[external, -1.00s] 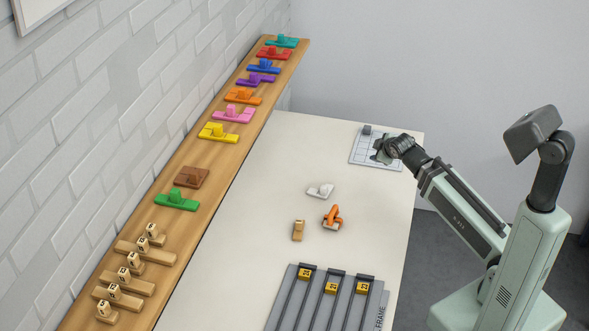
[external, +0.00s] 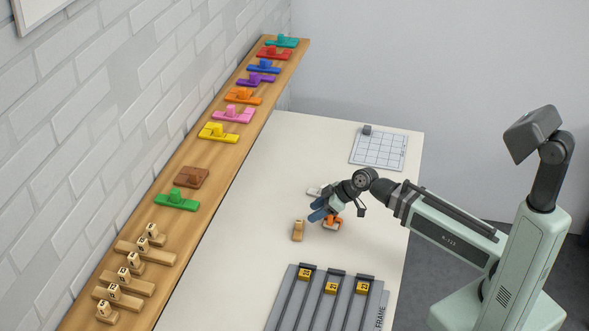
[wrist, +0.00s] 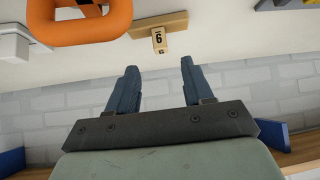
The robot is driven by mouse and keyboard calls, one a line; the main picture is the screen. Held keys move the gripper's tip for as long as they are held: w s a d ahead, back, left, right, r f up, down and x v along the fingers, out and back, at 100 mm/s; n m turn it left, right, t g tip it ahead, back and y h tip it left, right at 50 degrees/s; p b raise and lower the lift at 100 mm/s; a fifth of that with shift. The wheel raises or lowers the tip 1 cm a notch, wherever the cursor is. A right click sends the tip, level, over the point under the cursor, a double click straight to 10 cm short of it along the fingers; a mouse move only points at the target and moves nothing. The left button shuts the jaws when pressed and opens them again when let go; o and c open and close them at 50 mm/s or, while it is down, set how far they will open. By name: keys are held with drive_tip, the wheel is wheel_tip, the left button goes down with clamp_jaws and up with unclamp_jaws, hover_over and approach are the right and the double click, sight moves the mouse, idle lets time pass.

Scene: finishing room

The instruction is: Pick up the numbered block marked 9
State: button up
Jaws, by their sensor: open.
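The numbered block marked 9 (wrist: 159,42) is a small wooden block on a longer wooden base (wrist: 172,19) in the wrist view, a short way beyond my fingertips. In the external view this wooden piece (external: 298,231) stands on the white table, left of my gripper (external: 318,209). My gripper is open, with nothing between its two blue fingers; it also shows in the wrist view (wrist: 158,66). The fingers are apart from the block.
An orange ring-shaped piece (external: 334,220) is close by my gripper and looms large in the wrist view (wrist: 90,35). A white piece (external: 313,191) is partly hidden behind my gripper. A grey rack (external: 283,303) with yellow tags lies in front. A shelf (external: 217,160) holds several coloured pieces.

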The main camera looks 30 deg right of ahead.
sight(297, 221)
drive_tip(key=x, duration=0.5)
drive_tip(key=shift+w+a+f, duration=0.15)
drive_tip(key=shift+f, duration=0.05)
drive_tip(key=shift+a+r+x, duration=0.1)
drive_tip(key=shift+x, duration=1.2)
drive_tip(key=shift+a+r+x, duration=0.1)
drive_tip(key=shift+a+x, duration=0.05)
drive_tip(key=shift+x, duration=1.15)
drive_tip(key=shift+c, duration=0.3)
clamp_jaws()
